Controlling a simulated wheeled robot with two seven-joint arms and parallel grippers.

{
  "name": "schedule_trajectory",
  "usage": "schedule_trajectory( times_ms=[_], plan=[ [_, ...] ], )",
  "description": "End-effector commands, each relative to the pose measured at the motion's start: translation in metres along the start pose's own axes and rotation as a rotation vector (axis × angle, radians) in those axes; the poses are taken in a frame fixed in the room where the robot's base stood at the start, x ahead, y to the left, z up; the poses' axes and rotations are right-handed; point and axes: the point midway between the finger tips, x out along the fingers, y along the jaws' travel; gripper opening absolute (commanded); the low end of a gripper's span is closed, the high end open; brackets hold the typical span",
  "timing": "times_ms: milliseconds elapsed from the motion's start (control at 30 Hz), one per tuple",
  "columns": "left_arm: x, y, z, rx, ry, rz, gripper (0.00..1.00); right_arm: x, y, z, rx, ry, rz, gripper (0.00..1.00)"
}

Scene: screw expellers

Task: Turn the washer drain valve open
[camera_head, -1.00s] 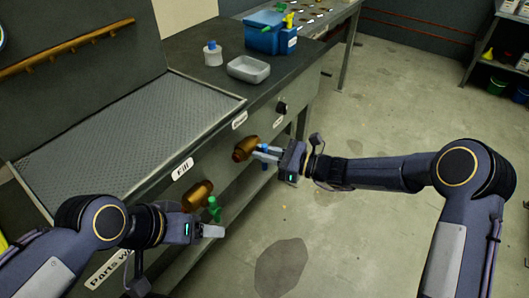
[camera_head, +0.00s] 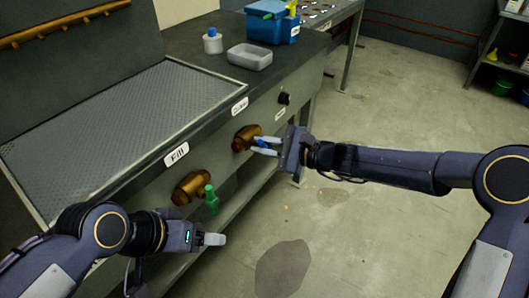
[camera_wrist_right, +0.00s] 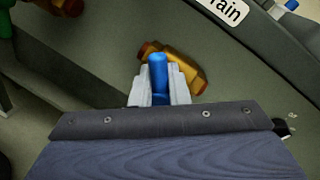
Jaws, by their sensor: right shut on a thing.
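The drain valve is a brass body (camera_head: 246,137) on the washer's front panel, under the "Drain" label (camera_head: 240,105). Its blue handle (camera_head: 261,145) points out towards my right gripper (camera_head: 267,146). In the right wrist view the blue handle (camera_wrist_right: 158,78) sits between the two grey fingers (camera_wrist_right: 159,92), with the brass valve (camera_wrist_right: 182,68) behind it. My right gripper is shut on the blue handle. My left gripper (camera_head: 212,239) is at lower left, below the fill valve, away from the drain valve; its finger gap does not show clearly.
The brass fill valve (camera_head: 191,187) with a green handle (camera_head: 211,199) is on the same panel, left of the drain valve. A black knob (camera_head: 284,98) is to the right. A grey tray (camera_head: 249,57), a bottle (camera_head: 212,41) and a blue box (camera_head: 264,27) stand on top.

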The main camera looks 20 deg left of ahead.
Motion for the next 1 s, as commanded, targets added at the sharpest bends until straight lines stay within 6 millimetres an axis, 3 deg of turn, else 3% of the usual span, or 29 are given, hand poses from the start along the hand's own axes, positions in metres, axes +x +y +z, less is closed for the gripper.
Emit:
schedule_trajectory(
  times_ms=[33, 600, 1000],
  plan=[
    [0.013, -0.006, 0.006, 0.0, 0.0, 0.0, 0.68, 0.001, 0.004, -0.005, -0.049, 0.012, -0.001, 0.0],
    [0.084, -0.038, 0.042, 0.0, 0.0, 0.0, 0.68, 0.003, 0.014, -0.009, -0.568, 0.151, -0.002, 0.0],
    [0.116, -0.053, 0.059, 0.0, 0.0, 0.0, 0.68, 0.004, 0.016, -0.009, -0.843, 0.225, 0.0, 0.0]
  ],
)
